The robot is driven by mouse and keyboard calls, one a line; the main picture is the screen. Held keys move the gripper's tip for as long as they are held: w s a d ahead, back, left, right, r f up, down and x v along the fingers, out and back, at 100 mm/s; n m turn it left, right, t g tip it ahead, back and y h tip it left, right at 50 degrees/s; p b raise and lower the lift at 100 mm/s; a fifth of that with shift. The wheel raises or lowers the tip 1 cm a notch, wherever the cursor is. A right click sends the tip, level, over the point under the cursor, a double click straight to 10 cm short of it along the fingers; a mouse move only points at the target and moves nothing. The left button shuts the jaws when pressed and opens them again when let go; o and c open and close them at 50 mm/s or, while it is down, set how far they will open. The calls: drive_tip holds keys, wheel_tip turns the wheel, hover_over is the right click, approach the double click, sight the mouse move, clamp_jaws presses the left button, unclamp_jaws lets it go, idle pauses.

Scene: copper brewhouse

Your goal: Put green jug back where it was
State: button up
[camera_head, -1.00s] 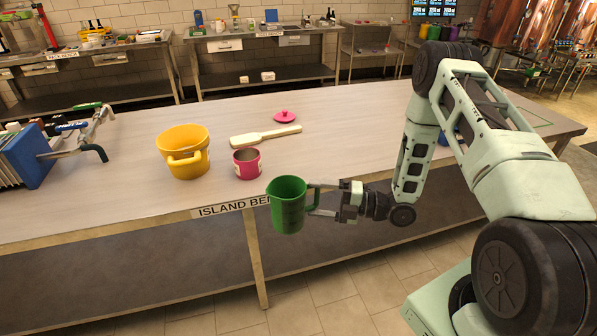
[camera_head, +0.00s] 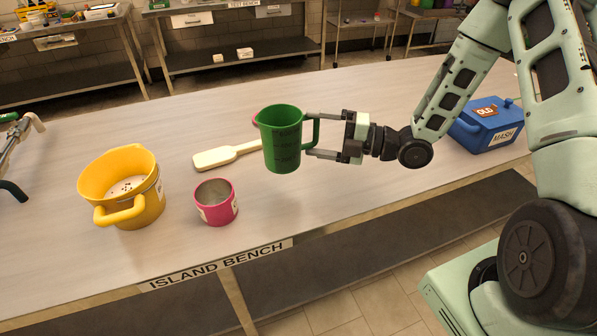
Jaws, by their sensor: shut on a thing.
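The green jug (camera_head: 282,140) is upright in the middle of the head view, with dark measuring marks on its side and its handle to the right. My gripper (camera_head: 312,135) comes from the right and is shut on the jug's handle. The jug appears held above the island bench (camera_head: 330,210), in front of the paddle's right end. The spot on the bench directly beneath the jug is hard to judge.
A pink cup (camera_head: 216,203) and a yellow jug (camera_head: 125,190) with specks inside stand to the left. A pale paddle (camera_head: 222,156) lies behind the cup. A blue box (camera_head: 487,126) labelled MASH sits at right. Bench between the green jug and blue box looks clear.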

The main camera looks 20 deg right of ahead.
wheel_tip(320, 180, down, 9)
drive_tip(key=shift+f+p, duration=0.15)
drive_tip(key=shift+p, duration=0.55)
drive_tip(key=shift+f, duration=0.2)
drive_tip(key=o, duration=1.1)
drive_tip(key=shift+r, duration=0.1)
drive_tip(key=shift+r, duration=0.25)
drive_tip(key=b+v, duration=0.3)
drive_tip(key=v, duration=0.9)
drive_tip(key=shift+f+b, duration=0.2)
drive_tip(key=shift+b, duration=0.1)
